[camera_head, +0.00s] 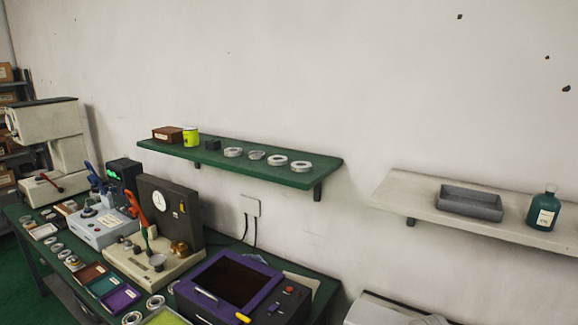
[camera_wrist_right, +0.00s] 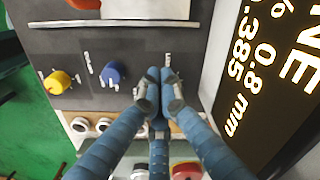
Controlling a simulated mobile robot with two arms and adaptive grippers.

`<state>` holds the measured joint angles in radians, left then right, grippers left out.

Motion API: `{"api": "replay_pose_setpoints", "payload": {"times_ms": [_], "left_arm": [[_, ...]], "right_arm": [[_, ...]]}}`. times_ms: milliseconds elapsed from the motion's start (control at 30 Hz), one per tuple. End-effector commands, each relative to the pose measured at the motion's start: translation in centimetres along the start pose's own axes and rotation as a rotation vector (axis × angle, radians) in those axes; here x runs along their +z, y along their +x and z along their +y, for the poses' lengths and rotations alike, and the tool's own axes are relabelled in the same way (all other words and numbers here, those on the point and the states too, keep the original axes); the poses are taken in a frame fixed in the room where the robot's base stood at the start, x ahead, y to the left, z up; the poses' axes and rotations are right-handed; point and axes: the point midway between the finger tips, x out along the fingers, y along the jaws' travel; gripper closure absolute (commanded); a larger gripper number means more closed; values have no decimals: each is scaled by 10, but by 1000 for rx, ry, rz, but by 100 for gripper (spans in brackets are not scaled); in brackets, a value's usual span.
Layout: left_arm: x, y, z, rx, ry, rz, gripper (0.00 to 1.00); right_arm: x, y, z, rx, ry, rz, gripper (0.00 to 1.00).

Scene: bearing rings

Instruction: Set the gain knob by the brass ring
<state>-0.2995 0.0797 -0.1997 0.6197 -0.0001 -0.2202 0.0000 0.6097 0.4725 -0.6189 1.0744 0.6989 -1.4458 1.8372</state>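In the right wrist view my right gripper (camera_wrist_right: 161,76) has its blue fingers brought together at the tips. The tips are in front of a grey panel (camera_wrist_right: 140,42), just below a small white label. No knob shows between them; whatever is directly behind them is hidden. A blue knob (camera_wrist_right: 115,72) and a yellow knob (camera_wrist_right: 58,82) are on the panel to the left of the fingers. I cannot tell which knob is the gain knob. Brass-coloured parts (camera_head: 180,248) show on the cream-based machine in the head view; I cannot single out the brass ring. Neither gripper shows in the head view.
A dark display (camera_wrist_right: 270,75) reading 0.385 mm stands close to the right of the fingers. Several rings lie below the panel. In the head view, a green shelf (camera_head: 220,158) holds rings, and the crowded bench has a purple-framed box (camera_head: 232,284) and small trays.

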Motion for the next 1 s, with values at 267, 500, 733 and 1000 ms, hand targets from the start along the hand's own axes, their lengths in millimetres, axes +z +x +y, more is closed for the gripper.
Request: {"api": "replay_pose_setpoints", "payload": {"times_ms": [267, 500, 733, 1000], "left_arm": [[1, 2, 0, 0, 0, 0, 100], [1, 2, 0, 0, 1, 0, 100], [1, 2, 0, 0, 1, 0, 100], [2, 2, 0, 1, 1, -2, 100]], "right_arm": [[-4, 7, 1, 1, 1, 9, 100], [-4, 7, 1, 1, 1, 9, 100], [2, 7, 1, 0, 1, 8, 100], [7, -8, 0, -2, -1, 2, 100]]}}
